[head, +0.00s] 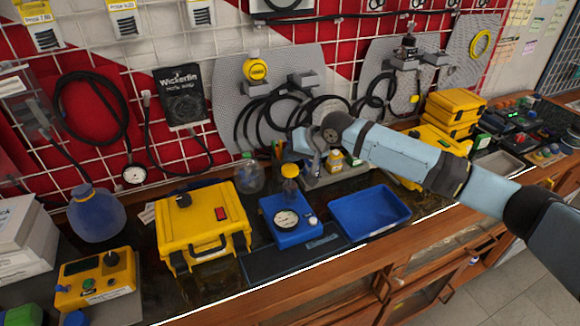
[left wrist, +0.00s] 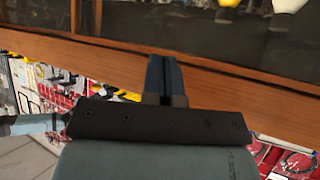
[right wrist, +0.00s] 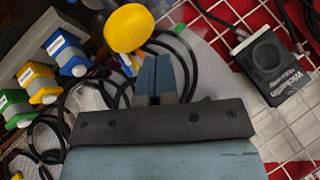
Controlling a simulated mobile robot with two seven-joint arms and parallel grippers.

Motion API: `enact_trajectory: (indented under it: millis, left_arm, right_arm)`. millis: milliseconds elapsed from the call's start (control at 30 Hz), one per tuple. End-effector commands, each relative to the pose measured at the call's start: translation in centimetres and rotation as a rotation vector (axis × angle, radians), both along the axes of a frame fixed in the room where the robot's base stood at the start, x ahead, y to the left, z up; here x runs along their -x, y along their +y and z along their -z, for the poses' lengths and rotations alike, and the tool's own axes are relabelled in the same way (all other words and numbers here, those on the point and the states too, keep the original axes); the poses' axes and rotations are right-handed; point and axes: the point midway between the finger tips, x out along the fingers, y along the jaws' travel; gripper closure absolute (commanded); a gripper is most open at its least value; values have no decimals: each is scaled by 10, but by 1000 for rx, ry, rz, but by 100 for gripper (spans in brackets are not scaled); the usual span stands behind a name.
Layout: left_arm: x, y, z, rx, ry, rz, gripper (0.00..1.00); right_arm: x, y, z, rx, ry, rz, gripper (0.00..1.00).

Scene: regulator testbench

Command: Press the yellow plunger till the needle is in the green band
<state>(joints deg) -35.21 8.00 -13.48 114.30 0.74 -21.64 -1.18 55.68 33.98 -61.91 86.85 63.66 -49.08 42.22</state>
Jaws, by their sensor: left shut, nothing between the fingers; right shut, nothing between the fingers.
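The yellow plunger (head: 289,170) stands upright on the blue regulator base (head: 295,234), behind its white dial (head: 286,220). The needle and green band are too small to read. My right gripper (head: 314,152) is a little above and to the right of the plunger in the head view, seemingly apart from it. In the right wrist view, its shut fingers (right wrist: 160,75) show beside a round yellow cap (right wrist: 128,27), which looks like the plunger's top. My left gripper shows only in the left wrist view, with shut, empty fingers (left wrist: 165,78) by the wooden bench edge.
A blue tray (head: 368,214) lies right of the regulator and a yellow case (head: 203,222) left of it. A clear bottle (head: 249,176) stands behind. A grey rack (head: 335,175) with small bottles is near my right gripper. Black hoses (head: 290,105) hang on the wall grid.

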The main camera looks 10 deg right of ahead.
Motion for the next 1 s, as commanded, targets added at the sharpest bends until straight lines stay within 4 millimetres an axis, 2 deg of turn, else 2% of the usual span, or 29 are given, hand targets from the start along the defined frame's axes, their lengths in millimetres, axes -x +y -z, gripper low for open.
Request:
enact_trajectory:
  millis: [233,1000]
  left_arm:
    - [0,0,-7,0,0,0,100]
    - [0,0,-5,-1,2,-1,100]
  right_arm:
    - [0,1,7,-1,1,-1,100]
    - [0,0,13,0,1,-1,100]
